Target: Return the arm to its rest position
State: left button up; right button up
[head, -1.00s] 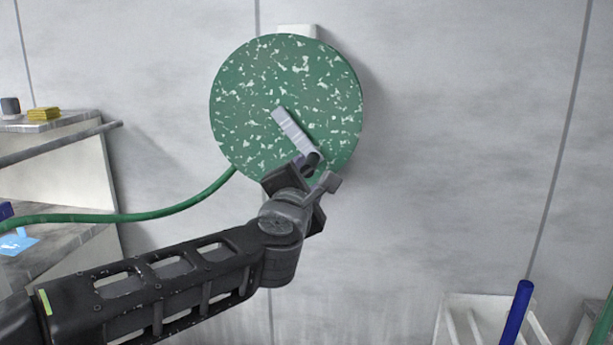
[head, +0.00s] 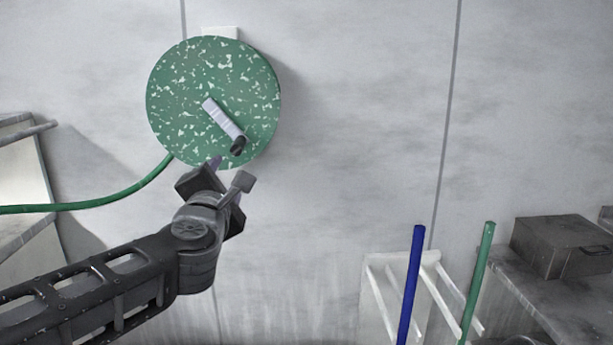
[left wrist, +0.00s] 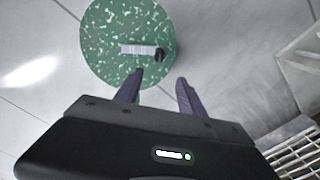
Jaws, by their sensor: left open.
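My left gripper (head: 229,178) is just below the crank on a round green speckled platen (head: 180,95) mounted on the wall. In the left wrist view its two purple fingers (left wrist: 159,88) are apart with nothing between them. The crank is a pale bar (head: 220,118) with a dark knob (head: 238,146) at its lower right end. The platen (left wrist: 110,30) and the bar (left wrist: 137,49) also show in the left wrist view, with the knob (left wrist: 159,54) beyond the fingertips and apart from them. My right gripper is not in view.
A green hose (head: 110,197) runs left from the platen. At lower right stand a white rack (head: 378,300), a blue pole (head: 411,285) and a green pole (head: 477,280). A grey box (head: 560,247) sits on a shelf at right. The wall between is bare.

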pick_arm(q)
jog(key=w+d+f+m+g+h, duration=0.1)
jog(key=d+f+m+g+h, duration=0.15)
jog(key=f+m, duration=0.65)
jog(key=d+f+m+g+h, duration=0.1)
jog(key=d+f+m, duration=0.3)
jog(key=f, duration=1)
jog(key=s+d+f+m+g+h, duration=0.1)
jog(key=s+f+m+g, duration=0.3)
jog(key=f, duration=0.9)
jog(key=s+f+m+g, duration=0.25)
jog(key=s+f, duration=0.25)
jog(key=f, duration=0.7)
jog(key=s+f+m+g, duration=0.2)
jog(key=s+f+g, duration=0.2)
jog(key=s+f, duration=0.85)
jog(key=s+f+m+g, duration=0.2)
jog(key=s+f+g, duration=0.2)
jog(key=s+f, duration=0.8)
notch_tip(320, 180, up, 16)
jog(key=s+p, duration=0.2)
jog(key=p, duration=1.1)
jog(key=shift+n+t+h, duration=0.35)
jog(key=shift+t, duration=0.05)
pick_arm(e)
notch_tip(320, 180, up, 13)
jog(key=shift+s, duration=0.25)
pick_arm(q)
jog(key=shift+w+a+r, duration=0.1)
jog(key=shift+r, duration=0.05)
